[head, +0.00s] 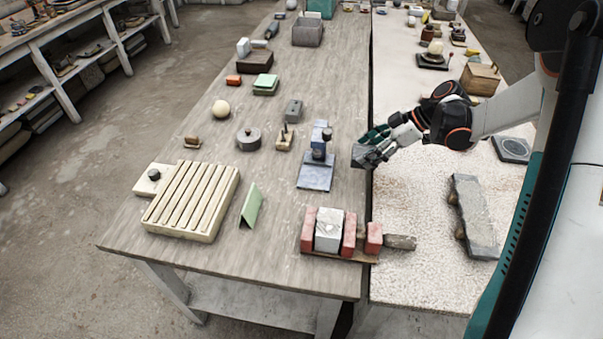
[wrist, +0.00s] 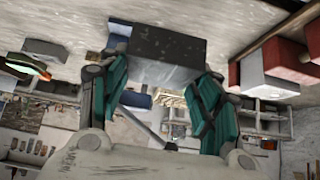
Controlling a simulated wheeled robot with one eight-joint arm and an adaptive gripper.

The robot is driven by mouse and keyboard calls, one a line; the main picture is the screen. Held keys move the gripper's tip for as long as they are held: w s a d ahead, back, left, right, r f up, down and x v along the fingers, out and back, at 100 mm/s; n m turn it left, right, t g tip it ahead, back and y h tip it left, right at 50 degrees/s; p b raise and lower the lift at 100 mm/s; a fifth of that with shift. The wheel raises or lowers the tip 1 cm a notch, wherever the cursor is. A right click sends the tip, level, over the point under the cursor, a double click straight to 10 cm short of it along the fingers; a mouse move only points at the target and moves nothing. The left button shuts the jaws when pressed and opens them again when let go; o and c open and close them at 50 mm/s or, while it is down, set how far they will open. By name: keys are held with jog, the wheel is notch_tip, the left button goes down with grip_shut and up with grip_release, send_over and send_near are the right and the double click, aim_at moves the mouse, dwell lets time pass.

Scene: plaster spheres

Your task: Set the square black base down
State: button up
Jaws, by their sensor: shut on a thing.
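The square black base (wrist: 165,50) is a dark, blocky piece with a speckled face, held between the two green fingers of my gripper (wrist: 160,72) in the wrist view. In the head view my gripper (head: 376,145) is shut on the base (head: 364,157), which looks dark grey there and is partly hidden by the fingers. It is at the right edge of the grey wooden table (head: 345,190), just right of a blue-grey stand (head: 316,178). I cannot tell whether its underside touches the table.
Red and white blocks (head: 328,232) stand on a board at the near table edge. A ribbed cream block (head: 192,200) and a green angled piece (head: 251,204) lie left. A pale table (head: 415,215) adjoins on the right, with a grey slab (head: 474,215). Bare wood lies between these things.

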jog(key=a+f+b, duration=0.1)
jog(key=a, duration=0.2)
jog(key=w+a+f+b, duration=0.1)
jog(key=a+f, duration=0.1)
jog(key=a, duration=0.1)
jog(key=w+a+f+b, duration=0.1)
jog(key=a+f, duration=0.1)
jog(key=a, duration=0.2)
jog(key=shift+f, duration=0.2)
jog(key=shift+a+r+b+x, duration=0.1)
jog(key=shift+b+x, duration=0.1)
jog(key=shift+x, duration=0.5)
jog(key=shift+a+r+b+x, duration=0.1)
jog(key=shift+a+b+x, duration=0.1)
jog(key=shift+x, duration=0.45)
jog(key=shift+a+r+b+x, duration=0.1)
jog(key=shift+b+x, duration=0.1)
jog(key=shift+x, duration=0.5)
jog(key=shift+f, duration=0.1)
jog(key=shift+f, duration=0.15)
jog(key=o, duration=1.3)
jog(key=shift+d, duration=0.1)
